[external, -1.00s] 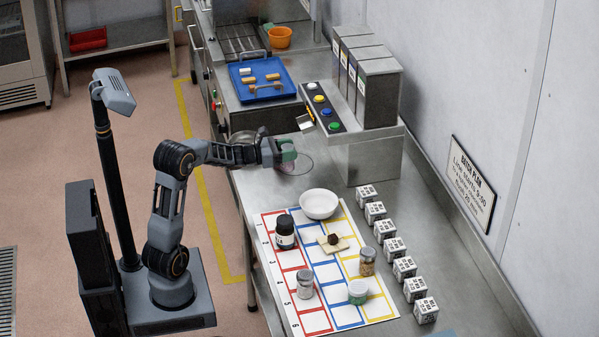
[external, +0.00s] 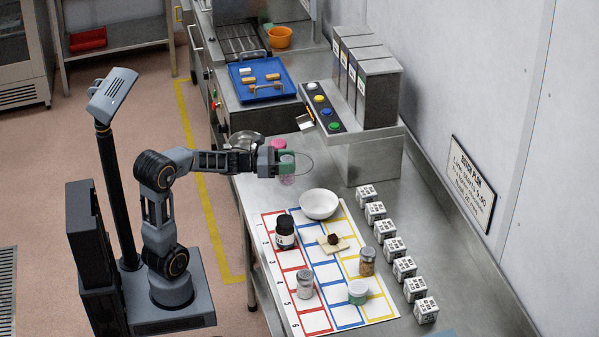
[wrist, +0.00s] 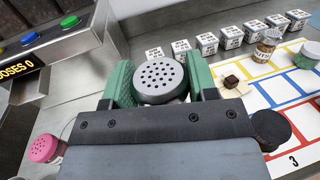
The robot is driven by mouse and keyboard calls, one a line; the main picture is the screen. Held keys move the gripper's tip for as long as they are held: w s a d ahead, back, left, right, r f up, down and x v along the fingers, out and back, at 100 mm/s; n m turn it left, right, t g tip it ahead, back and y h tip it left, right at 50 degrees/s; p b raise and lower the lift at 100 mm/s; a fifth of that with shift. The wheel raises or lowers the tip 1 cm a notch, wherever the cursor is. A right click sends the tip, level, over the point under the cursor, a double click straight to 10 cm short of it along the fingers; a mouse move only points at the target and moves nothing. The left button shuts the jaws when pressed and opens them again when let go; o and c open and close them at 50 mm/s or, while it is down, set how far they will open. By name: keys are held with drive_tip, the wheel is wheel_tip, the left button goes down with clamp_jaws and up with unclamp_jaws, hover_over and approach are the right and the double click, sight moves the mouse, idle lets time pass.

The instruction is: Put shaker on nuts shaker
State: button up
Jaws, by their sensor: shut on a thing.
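My gripper (external: 287,163) is shut on a shaker with a grey, perforated round lid (wrist: 160,80), between its green fingers. The shaker's pinkish body (external: 287,179) hangs below the fingers in the external view. A pink-lidded shaker (wrist: 43,148) stands at the lower left there, and behind my gripper in the external view (external: 279,144).
The grid mat (external: 318,312) holds a black-capped jar (external: 285,232), a pale-lidded jar (external: 305,284), a green-and-white tub (external: 358,292) and a brown cube on a tile (external: 333,242). A white bowl (external: 319,204) is at its far edge. Several printed cubes (external: 393,247) line the right.

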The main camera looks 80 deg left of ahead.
drive_tip(key=w+d+r+m+g+h+p, duration=0.1)
drive_tip(key=d+r+m+g+h, duration=0.25)
drive_tip(key=d, duration=0.65)
drive_tip(key=w+d+r+m+g+h+p, duration=0.1)
drive_tip(key=d+r+m+g+h, duration=0.2)
drive_tip(key=d, duration=0.6)
drive_tip(key=w+d+r+m+g+h, duration=0.1)
drive_tip(key=d+r+m+h, duration=0.3)
drive_tip(key=d, duration=0.6)
drive_tip(key=n+p, duration=0.1)
drive_tip(key=p, duration=0.2)
hover_over(369, 251)
drive_tip(key=shift+g+h, duration=0.25)
drive_tip(key=shift+h, duration=0.1)
drive_tip(key=shift+d+f, duration=0.1)
drive_tip(key=shift+f, duration=7.4)
drive_tip(key=shift+f+b, duration=0.25)
drive_tip(key=shift+b, duration=0.2)
drive_tip(key=o, duration=1)
drive_tip(key=shift+r, duration=0.1)
